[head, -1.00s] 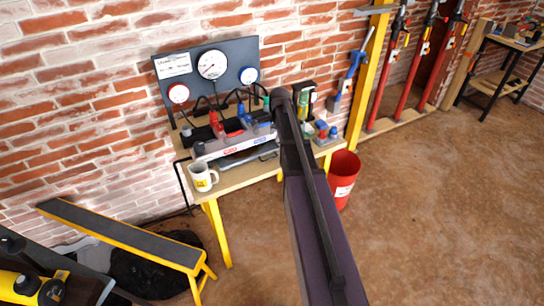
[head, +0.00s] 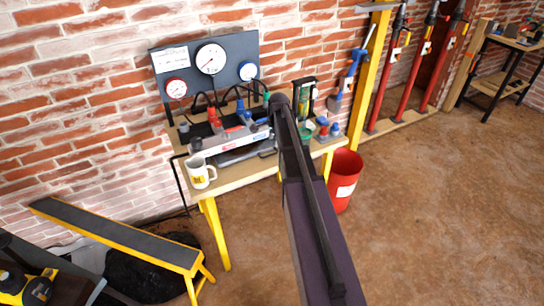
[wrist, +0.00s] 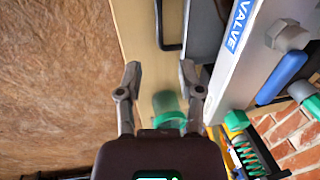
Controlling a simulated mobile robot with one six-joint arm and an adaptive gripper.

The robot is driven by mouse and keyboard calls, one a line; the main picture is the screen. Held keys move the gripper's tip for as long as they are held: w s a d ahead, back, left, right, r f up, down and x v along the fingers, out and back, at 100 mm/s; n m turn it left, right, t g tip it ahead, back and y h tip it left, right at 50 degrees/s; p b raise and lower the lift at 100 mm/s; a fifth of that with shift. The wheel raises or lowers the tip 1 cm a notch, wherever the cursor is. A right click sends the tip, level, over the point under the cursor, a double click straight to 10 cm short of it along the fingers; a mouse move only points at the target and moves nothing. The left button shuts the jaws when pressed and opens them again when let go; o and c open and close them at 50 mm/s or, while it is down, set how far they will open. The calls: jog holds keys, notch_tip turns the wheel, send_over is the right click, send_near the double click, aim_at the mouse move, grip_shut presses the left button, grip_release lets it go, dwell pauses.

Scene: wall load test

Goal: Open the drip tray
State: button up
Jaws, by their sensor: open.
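The drip tray (head: 238,156) is a grey shallow tray under the pale valve manifold (head: 232,141) on the wooden bench. Its dark U-shaped handle (wrist: 169,30) sticks out over the bench top in the wrist view, and the grey tray side (wrist: 203,22) shows beside it. My gripper (wrist: 159,78) is open and empty, with its fingers apart over the bench. The handle lies ahead of the fingertips, apart from them. A green see-through cup (wrist: 168,107) shows between the fingers, lower down. In the head view my arm hides the gripper and part of the bench.
A white mug (head: 200,173) stands at the bench's left end. Behind the manifold is a gauge panel (head: 208,70). Small bottles and tools (head: 326,130) stand at the right end. A red bucket (head: 344,180) is on the floor to the right.

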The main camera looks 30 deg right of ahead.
aim_at(272, 155)
jog(key=shift+w+f+b, duration=0.25)
jog(key=shift+f+b, duration=0.95)
jog(key=shift+f, duration=0.1)
jog(key=shift+w+f+b, duration=0.2)
jog(key=shift+f+b, duration=1.05)
jog(key=shift+f, duration=0.05)
jog(key=shift+w+f+b, duration=0.25)
jog(key=shift+f+b, duration=0.95)
jog(key=shift+f, duration=0.1)
grip_shut()
